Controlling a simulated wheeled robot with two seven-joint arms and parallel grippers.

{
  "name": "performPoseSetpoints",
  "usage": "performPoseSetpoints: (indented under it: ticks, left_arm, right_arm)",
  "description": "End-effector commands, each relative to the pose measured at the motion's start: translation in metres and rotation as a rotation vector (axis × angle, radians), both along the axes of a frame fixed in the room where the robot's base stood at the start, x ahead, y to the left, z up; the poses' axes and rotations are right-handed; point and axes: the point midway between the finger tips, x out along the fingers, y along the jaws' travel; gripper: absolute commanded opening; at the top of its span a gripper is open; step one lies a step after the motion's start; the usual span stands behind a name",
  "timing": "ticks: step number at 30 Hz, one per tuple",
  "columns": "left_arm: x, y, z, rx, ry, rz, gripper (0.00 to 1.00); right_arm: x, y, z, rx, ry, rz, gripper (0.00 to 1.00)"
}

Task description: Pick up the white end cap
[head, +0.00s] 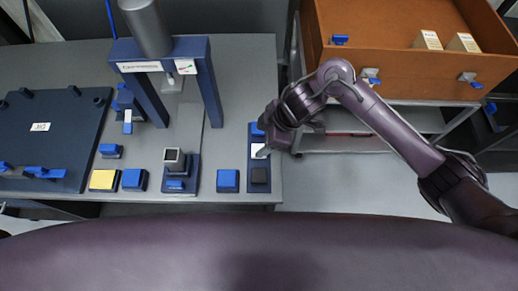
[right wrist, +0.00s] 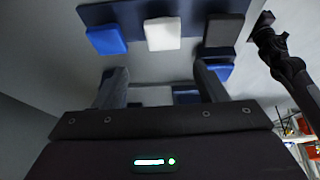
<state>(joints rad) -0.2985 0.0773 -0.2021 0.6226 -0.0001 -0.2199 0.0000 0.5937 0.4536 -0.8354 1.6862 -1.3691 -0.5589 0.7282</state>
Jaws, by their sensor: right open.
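The white end cap (head: 258,151) lies in the middle of a dark blue holder strip (head: 259,199) near the right edge of the grey bench. A blue cap (head: 257,129) and a black cap (head: 259,175) sit on either side of it. In the right wrist view the white end cap (right wrist: 163,33) lies beyond the fingertips, between the blue cap (right wrist: 107,40) and the black cap (right wrist: 222,30). My left gripper is not in view.
A dark blue press frame (head: 212,85) stands on the bench left of the strip. Blue blocks (head: 228,181), a yellow block (head: 103,180) and a post on a base (head: 174,162) line the front. An orange-brown drawer box (head: 400,60) stands at the right.

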Motion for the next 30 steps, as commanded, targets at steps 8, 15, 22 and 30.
performPoseSetpoints:
  ticks: [8,15,22,30]
  left_arm:
    - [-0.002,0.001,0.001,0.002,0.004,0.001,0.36]
    - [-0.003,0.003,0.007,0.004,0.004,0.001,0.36]
    - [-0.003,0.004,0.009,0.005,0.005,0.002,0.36]
    - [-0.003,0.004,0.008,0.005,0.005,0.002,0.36]
  right_arm:
    - [-0.003,-0.012,-0.017,-0.056,0.050,0.030,0.65]
    - [-0.003,-0.001,-0.044,-0.056,0.050,0.027,0.65]
    - [-0.002,0.009,-0.071,-0.055,0.045,0.028,0.65]
    - [-0.002,0.010,-0.074,-0.055,0.043,0.030,0.64]
